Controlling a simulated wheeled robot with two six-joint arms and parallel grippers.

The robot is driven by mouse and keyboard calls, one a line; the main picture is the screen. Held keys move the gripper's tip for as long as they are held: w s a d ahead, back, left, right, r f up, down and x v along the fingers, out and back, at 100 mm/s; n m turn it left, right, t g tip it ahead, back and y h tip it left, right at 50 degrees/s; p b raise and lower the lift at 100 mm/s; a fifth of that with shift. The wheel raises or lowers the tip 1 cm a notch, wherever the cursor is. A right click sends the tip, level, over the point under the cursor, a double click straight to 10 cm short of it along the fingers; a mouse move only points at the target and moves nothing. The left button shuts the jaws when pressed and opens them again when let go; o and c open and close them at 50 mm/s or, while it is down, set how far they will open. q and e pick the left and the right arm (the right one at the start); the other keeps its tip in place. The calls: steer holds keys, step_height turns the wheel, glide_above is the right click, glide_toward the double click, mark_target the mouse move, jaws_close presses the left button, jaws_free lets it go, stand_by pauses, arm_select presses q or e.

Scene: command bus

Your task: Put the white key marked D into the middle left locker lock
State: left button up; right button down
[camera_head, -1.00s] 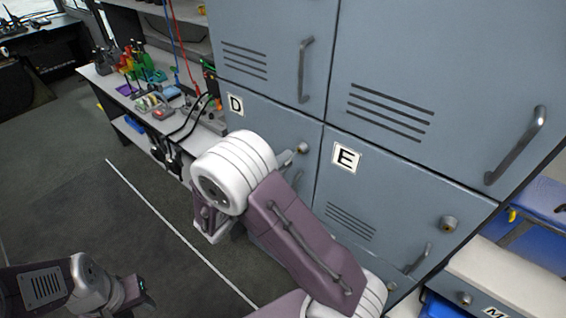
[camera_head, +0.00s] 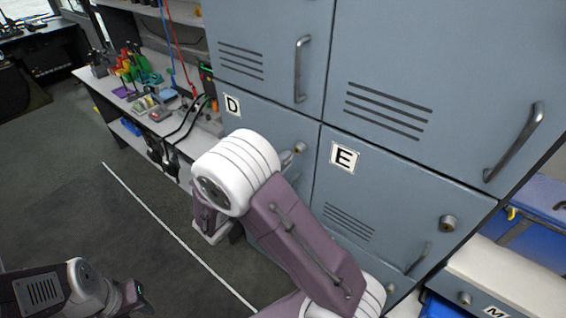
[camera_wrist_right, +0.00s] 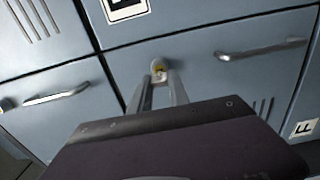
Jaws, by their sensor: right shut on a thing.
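The middle left locker (camera_head: 267,121), labelled D, is closed. Its round lock (camera_head: 300,148) is on the right side of the door and also shows in the wrist view (camera_wrist_right: 158,65). My right gripper (camera_head: 287,160) is shut, with its fingertips right at this lock. In the wrist view its two fingers (camera_wrist_right: 161,88) point at the lock, with a small pale, yellowish bit between the tips. The white key is mostly hidden there; I cannot tell how deep it sits. My left gripper (camera_head: 138,303) is low at the left, far from the lockers, its jaws unclear.
Locker E (camera_head: 385,195) is to the right, with its own lock (camera_head: 448,222) and handle. Upper locker handles (camera_head: 301,70) stick out above. A bench (camera_head: 125,90) with coloured items and hanging cables is at the left. The floor (camera_head: 90,220) between is clear.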

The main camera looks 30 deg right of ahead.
steer(key=shift+w+d, duration=0.25)
steer(key=shift+d, duration=0.3)
stand_by(0.6)
steer(key=shift+b, duration=0.45)
steer(key=shift+w+d, duration=0.2)
steer(key=shift+d, duration=0.35)
stand_by(0.7)
